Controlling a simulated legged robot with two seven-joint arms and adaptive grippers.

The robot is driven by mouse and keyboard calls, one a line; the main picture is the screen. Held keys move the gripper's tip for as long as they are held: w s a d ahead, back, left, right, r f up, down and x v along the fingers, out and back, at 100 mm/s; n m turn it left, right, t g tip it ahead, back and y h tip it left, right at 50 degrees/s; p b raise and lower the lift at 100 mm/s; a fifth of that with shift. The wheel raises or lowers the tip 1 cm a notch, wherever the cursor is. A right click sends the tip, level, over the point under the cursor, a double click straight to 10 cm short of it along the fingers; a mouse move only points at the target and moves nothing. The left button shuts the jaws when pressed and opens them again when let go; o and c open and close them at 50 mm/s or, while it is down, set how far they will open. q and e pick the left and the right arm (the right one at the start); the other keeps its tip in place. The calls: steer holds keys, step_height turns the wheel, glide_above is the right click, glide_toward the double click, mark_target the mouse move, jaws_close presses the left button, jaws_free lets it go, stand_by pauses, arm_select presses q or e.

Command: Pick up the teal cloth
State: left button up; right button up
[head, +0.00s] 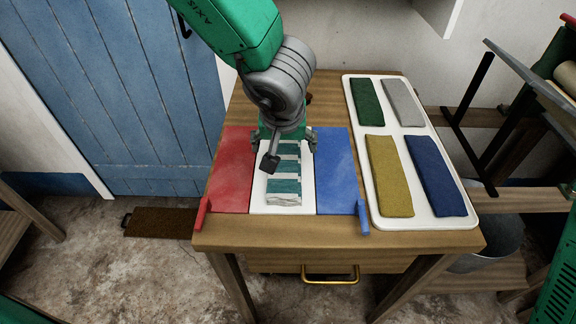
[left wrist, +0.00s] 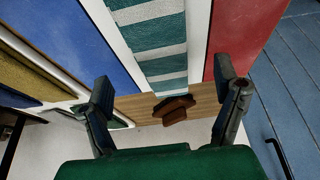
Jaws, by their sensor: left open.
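The teal cloth (head: 284,187), striped teal and white, lies folded on a white panel between a red and a blue panel on the wooden table. It also shows in the left wrist view (left wrist: 162,36). My left gripper (head: 288,155) is over the far part of the cloth and hides some of it. In the left wrist view its two fingers (left wrist: 165,88) are spread wide with nothing between them. Whether the fingers touch the cloth I cannot tell. My right gripper is not in view.
The red panel (head: 231,172) and blue panel (head: 337,172) flank the cloth, each with a handle at the near edge. A white tray (head: 398,222) at right holds green, grey, yellow and blue cloths. A small brown object (left wrist: 174,108) lies on the table's far part.

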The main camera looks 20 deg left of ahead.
mark_target(284, 155)
arm_select(q)
steer(key=shift+w+a+f, duration=0.1)
steer(key=shift+a+f, duration=0.1)
steer(key=shift+a, duration=0.1)
steer(key=shift+a+f, duration=0.15)
steer(key=shift+f, duration=0.15)
steer(key=f+b, duration=0.1)
steer(key=w+f+b, duration=0.1)
steer(key=d+f, duration=0.1)
steer(key=f, duration=0.1)
steer(key=shift+w+b, duration=0.35)
steer(key=shift+b, duration=0.05)
steer(key=shift+d, duration=0.1)
steer(key=shift+a, duration=0.3)
steer(key=c, duration=1)
steer(key=shift+a, duration=0.2)
steer(key=c, duration=0.3)
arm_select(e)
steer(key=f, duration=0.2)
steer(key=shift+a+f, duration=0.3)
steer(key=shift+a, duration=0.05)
